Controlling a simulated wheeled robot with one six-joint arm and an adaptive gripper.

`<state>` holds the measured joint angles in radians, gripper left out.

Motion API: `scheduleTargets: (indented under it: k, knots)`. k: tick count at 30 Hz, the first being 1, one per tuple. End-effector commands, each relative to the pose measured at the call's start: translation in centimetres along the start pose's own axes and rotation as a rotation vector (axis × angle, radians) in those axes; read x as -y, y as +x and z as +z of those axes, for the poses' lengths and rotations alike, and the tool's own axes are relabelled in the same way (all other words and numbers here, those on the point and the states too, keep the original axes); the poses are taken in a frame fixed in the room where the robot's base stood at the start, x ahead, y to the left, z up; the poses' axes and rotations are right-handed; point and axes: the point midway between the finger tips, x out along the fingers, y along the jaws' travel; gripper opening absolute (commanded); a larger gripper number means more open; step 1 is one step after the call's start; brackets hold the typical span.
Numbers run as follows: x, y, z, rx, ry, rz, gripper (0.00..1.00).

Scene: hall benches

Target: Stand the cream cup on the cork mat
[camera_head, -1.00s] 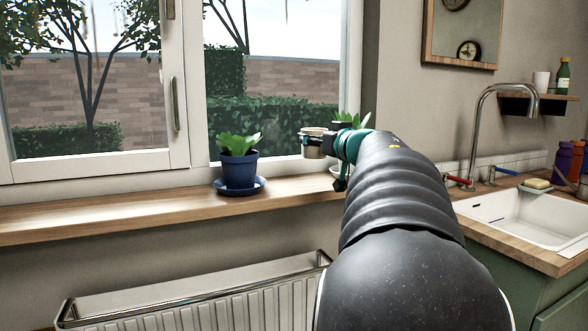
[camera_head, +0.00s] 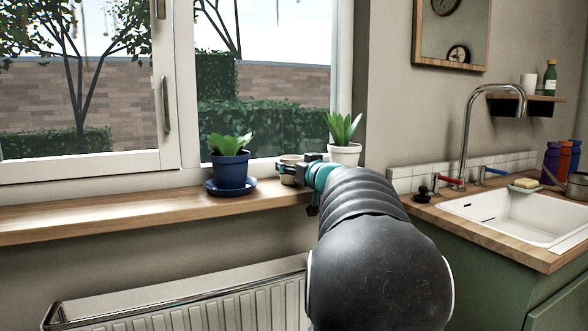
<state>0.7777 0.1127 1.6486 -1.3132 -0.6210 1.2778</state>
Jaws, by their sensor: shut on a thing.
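The cream cup (camera_head: 289,180) is upright at the window sill (camera_head: 120,211), between the blue plant pot and the white plant pot. My gripper (camera_head: 296,168) is shut on it from the right, with a dark finger across its side. The cup's base is low, close to the sill top; I cannot tell whether it touches. The cork mat cannot be made out; my gripper and arm hide part of the sill there.
A blue pot with a plant (camera_head: 230,168) stands on a blue saucer (camera_head: 212,189) just left of the cup. A white pot with a plant (camera_head: 345,153) stands to the right, behind my gripper. A radiator (camera_head: 200,304) is below; the sill's left stretch is clear.

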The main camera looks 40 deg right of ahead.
Motion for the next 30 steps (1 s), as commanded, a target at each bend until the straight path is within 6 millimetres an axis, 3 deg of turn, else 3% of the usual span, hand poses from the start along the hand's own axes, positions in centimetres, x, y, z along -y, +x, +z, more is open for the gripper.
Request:
scheduleTargets:
  k: [8,9,11,24,30]
  knots:
    - [0.0,0.0,0.3,0.0,0.002,0.0,0.04]
    - [0.0,0.0,0.2,0.0,0.001,0.0,0.81]
    - [0.0,0.0,0.2,0.0,0.001,0.0,0.96]
    - [0.0,-0.1,-0.2,-0.001,-0.001,0.0,0.97]
    - [-0.1,-3.1,-0.2,-0.001,-0.001,0.003,0.97]
